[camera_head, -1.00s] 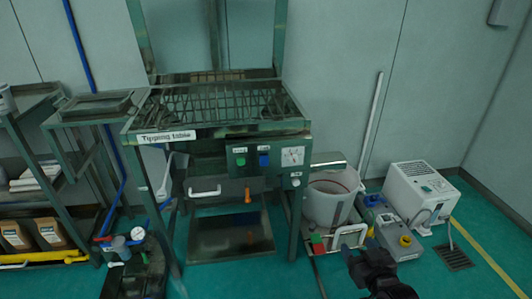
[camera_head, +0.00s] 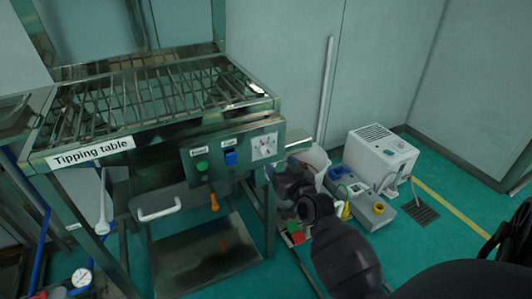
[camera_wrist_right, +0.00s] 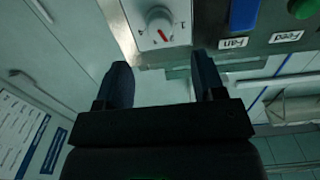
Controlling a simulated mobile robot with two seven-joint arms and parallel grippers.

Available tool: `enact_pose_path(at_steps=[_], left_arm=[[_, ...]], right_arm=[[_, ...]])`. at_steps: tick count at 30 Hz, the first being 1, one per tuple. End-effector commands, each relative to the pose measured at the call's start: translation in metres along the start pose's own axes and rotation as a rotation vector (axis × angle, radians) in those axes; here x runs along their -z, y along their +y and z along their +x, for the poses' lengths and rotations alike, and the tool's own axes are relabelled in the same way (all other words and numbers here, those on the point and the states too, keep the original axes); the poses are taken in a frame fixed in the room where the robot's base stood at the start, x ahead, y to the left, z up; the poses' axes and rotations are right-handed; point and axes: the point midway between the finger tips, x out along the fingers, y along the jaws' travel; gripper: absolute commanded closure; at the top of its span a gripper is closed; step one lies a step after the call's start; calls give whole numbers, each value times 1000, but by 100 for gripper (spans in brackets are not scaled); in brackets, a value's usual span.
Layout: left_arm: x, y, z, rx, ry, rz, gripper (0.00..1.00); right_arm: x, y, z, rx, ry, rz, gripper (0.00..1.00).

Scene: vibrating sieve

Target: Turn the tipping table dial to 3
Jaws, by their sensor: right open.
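The tipping table (camera_head: 93,151) stands at the left. Its dial (camera_head: 264,146) is a pale knob on a white plate at the right end of the front panel. My left gripper is not in view.
Beside the dial are a blue Fan switch (camera_head: 231,158) and a green Feed button (camera_head: 202,166). An orange handle (camera_head: 214,202) and a white handle (camera_head: 158,209) sit below.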

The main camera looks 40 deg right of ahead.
Motion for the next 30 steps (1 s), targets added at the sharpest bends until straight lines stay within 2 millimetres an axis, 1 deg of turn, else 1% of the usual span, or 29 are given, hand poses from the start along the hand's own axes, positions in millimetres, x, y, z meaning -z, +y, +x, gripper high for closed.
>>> enact_pose_path(at_steps=[1,3,9,15,21,29,30], left_arm=[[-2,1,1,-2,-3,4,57],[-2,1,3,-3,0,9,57],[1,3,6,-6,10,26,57],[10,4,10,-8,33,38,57],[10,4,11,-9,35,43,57],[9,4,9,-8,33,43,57],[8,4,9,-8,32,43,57]], right_arm=[[-4,0,8,1,-3,0,37],[-4,0,18,0,-3,-1,37],[-4,0,46,0,-5,0,37],[-3,0,66,0,-4,-2,37],[-2,0,73,0,-2,-2,37],[-1,0,74,0,-2,-2,37],[-1,0,74,0,-2,-2,43]])
